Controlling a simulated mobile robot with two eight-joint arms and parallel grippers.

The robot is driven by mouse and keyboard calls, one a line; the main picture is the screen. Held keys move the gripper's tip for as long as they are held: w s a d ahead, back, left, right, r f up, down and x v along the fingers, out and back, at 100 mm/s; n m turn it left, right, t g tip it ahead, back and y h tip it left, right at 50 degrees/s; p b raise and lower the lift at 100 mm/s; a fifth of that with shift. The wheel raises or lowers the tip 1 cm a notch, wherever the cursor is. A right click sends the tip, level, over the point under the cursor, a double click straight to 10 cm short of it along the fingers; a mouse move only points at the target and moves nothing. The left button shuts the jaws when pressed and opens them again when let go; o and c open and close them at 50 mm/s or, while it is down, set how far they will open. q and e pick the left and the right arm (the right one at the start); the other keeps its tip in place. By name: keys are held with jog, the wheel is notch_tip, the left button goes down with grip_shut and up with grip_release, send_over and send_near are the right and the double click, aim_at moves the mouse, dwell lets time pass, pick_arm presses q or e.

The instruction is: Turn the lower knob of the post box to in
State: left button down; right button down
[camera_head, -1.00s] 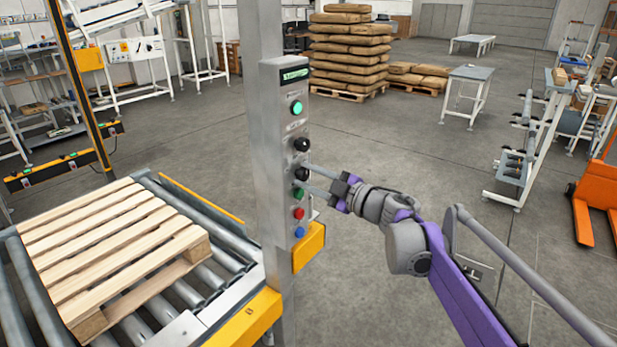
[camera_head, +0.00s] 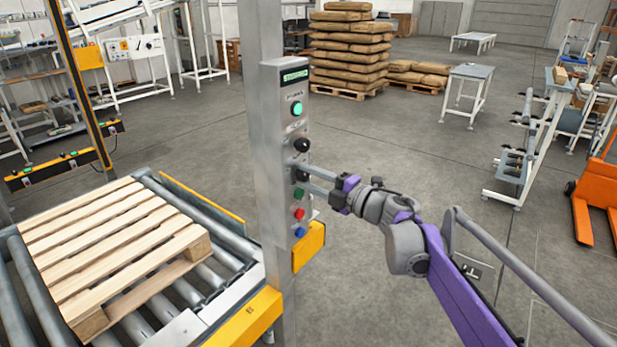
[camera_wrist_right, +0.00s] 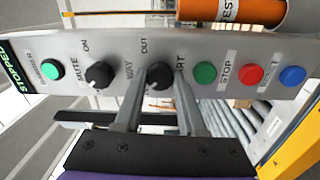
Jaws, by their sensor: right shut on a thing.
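The post box (camera_head: 270,165) is a tall grey box on a post, with its control panel facing right. Its lower knob (camera_wrist_right: 158,77) is black and round, and partly covered by my fingers in the head view. My right gripper (camera_head: 312,181) reaches in from the right. In the right wrist view its two fingers (camera_wrist_right: 157,90) stand on either side of the lower knob and are shut on it. The "OUT" and "WAY" labels show beside this knob; where its pointer stands is hard to tell. The black upper knob (camera_head: 302,145) is free. My left gripper is not in view.
A green button (camera_head: 299,192), a red button (camera_head: 299,213) and a blue button (camera_head: 300,232) sit just below the lower knob. A lit green button (camera_head: 296,108) and a display reading "STOPPED" (camera_wrist_right: 14,80) are above. A wooden pallet (camera_head: 110,250) lies on rollers at left.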

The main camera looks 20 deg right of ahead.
dwell(0.4)
jog(key=c, duration=0.5)
grip_release()
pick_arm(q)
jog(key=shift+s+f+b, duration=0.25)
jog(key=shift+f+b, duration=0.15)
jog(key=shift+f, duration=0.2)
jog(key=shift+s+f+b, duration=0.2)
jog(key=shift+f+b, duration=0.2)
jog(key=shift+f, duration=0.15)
pick_arm(e)
jog(key=v, duration=1.1)
jog(key=shift+a, duration=0.1)
